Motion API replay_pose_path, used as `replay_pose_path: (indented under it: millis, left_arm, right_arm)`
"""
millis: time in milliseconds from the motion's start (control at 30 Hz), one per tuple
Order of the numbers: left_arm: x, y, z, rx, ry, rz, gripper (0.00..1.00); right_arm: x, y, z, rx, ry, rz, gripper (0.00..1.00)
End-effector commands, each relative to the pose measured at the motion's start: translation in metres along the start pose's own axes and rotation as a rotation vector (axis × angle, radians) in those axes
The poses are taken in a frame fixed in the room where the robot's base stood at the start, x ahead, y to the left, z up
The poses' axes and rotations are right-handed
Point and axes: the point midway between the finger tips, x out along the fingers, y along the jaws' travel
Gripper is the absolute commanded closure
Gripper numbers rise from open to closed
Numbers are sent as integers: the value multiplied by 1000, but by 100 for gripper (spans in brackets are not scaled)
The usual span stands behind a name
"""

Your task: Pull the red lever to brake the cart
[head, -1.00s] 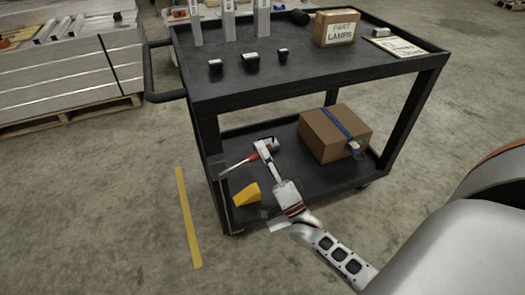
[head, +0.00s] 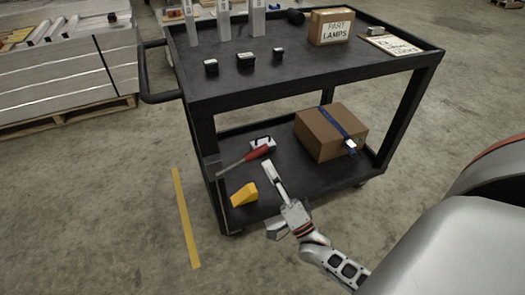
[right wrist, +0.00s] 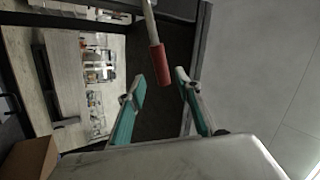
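The red lever (head: 257,153) has a red grip on a thin metal rod. It juts from the left end of the black cart (head: 205,150), above the lower shelf. In the right wrist view the red grip (right wrist: 159,65) is beyond the fingertips, roughly in line with the gap between them. My right gripper (right wrist: 160,84) is open and empty, its two greenish fingers apart. In the head view my right gripper (head: 268,166) is just below and right of the red grip, not closed on it. My left gripper is not in view.
A yellow wedge (head: 244,195) and a taped cardboard box (head: 331,133) lie on the lower shelf. A small white-and-black item (head: 262,143) is beside the lever. A box marked PART LAMPS (head: 331,27) stands on top.

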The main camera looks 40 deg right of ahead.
Motion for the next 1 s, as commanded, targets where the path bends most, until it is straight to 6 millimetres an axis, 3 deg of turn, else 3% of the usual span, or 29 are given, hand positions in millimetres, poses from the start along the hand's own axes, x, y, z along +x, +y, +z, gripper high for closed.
replay_pose_path:
  millis: [100,333,1000]
  left_arm:
    - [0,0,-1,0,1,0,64]
    - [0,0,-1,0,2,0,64]
    - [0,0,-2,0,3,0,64]
  right_arm:
    - [-25,0,1,1,-3,3,66]
    - [-53,0,1,1,-1,1,66]
    - [-58,0,0,1,0,-1,66]
